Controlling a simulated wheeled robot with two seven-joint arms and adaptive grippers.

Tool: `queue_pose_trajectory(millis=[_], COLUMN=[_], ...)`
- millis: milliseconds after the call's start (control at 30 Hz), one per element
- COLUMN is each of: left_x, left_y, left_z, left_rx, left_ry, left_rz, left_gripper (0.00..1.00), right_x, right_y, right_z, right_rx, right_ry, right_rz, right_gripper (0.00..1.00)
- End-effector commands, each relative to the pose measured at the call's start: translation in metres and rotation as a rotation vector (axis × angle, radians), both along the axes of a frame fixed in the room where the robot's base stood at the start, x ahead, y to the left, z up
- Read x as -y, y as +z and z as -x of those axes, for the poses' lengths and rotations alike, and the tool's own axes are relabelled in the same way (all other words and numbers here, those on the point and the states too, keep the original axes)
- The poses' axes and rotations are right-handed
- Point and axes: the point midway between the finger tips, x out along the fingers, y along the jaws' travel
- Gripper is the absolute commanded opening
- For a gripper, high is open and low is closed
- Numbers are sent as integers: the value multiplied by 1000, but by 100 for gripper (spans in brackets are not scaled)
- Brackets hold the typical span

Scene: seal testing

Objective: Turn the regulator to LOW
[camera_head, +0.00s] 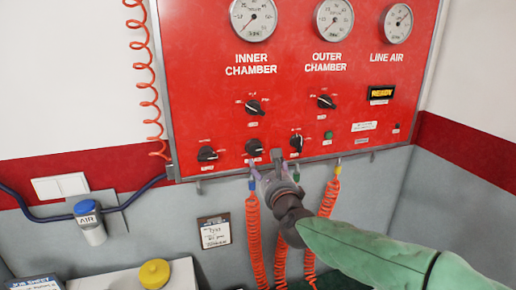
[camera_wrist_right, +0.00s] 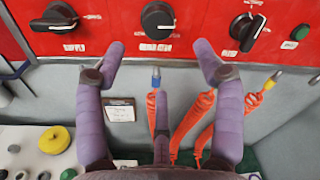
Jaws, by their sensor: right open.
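The red test panel (camera_head: 215,85) carries several black knobs. The lower row has a left knob (camera_head: 207,154) labelled supply, a middle knob (camera_head: 254,147) and a right knob (camera_head: 296,142). The middle knob (camera_wrist_right: 158,20) shows large in the right wrist view, its pointer roughly level; its label is too blurred to read, so I cannot tell which knob is the regulator. My right gripper (camera_head: 267,170) is open and empty, just below the middle knob. Its purple fingers (camera_wrist_right: 160,55) are spread on either side below that knob, apart from it. My left gripper is out of view.
Orange coiled hoses (camera_head: 254,235) hang from the panel's lower edge, close to my right gripper. A green button (camera_head: 328,135) and a lit READY display (camera_head: 381,93) are on the right.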

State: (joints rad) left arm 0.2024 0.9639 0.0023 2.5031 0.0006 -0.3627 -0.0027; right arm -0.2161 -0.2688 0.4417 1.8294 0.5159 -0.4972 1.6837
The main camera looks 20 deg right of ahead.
Motion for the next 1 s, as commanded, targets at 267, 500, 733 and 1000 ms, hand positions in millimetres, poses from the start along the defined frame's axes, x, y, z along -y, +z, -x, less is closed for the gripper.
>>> queue_pose_trajectory(millis=[267,500,733,1000], left_x=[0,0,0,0], left_y=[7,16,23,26], left_z=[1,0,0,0], left_rx=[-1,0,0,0], left_ry=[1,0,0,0], left_rz=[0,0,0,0], left_gripper=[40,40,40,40], right_x=[0,1,2,2], right_y=[0,0,0,-1], right_z=[-28,-64,-92,-106], right_rx=[-3,-3,-1,-1], right_ry=[0,0,0,0], right_rz=[0,0,1,0], right_gripper=[69,69,69,69])
